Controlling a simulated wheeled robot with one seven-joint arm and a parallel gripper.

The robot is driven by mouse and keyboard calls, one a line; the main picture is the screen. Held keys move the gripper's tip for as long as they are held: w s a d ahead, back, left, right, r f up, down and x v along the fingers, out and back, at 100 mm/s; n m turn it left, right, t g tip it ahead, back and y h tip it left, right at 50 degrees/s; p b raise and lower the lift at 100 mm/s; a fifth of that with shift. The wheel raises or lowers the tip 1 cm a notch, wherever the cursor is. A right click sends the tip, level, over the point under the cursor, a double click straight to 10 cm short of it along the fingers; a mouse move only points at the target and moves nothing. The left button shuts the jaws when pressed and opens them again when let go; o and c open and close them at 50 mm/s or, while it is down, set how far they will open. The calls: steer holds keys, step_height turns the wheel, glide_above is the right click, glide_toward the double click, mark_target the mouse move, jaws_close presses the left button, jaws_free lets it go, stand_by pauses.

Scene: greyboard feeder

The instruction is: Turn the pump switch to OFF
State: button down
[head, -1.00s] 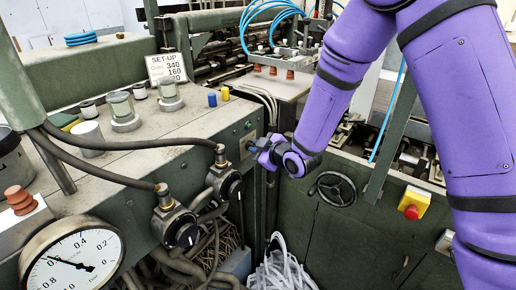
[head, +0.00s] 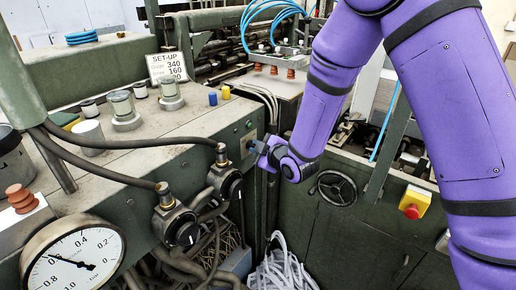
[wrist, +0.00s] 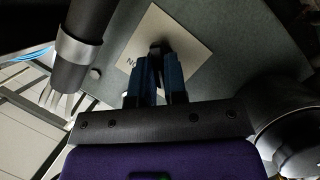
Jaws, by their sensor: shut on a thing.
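The pump switch is a small dark knob (wrist: 158,46) on a pale square plate (wrist: 185,38) in the wrist view. In the head view my gripper (head: 258,146) is at the end face of the green machine cabinet, touching the switch area. The knob's angle is hard to tell there.
Two black-dialled valves (head: 186,233) with hoses stand left of the gripper. A pressure gauge (head: 70,262) is at the lower left. A handwheel (head: 337,188) and a red emergency button (head: 412,211) are to the right. White tubing (head: 280,270) lies below.

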steer(key=c, duration=1.2)
jaws_free()
steer(key=shift+w+a, duration=0.1)
steer(key=shift+a, duration=0.05)
steer(key=shift+o, duration=0.2)
steer(key=v, duration=1.1)
steer(key=shift+w, duration=0.1)
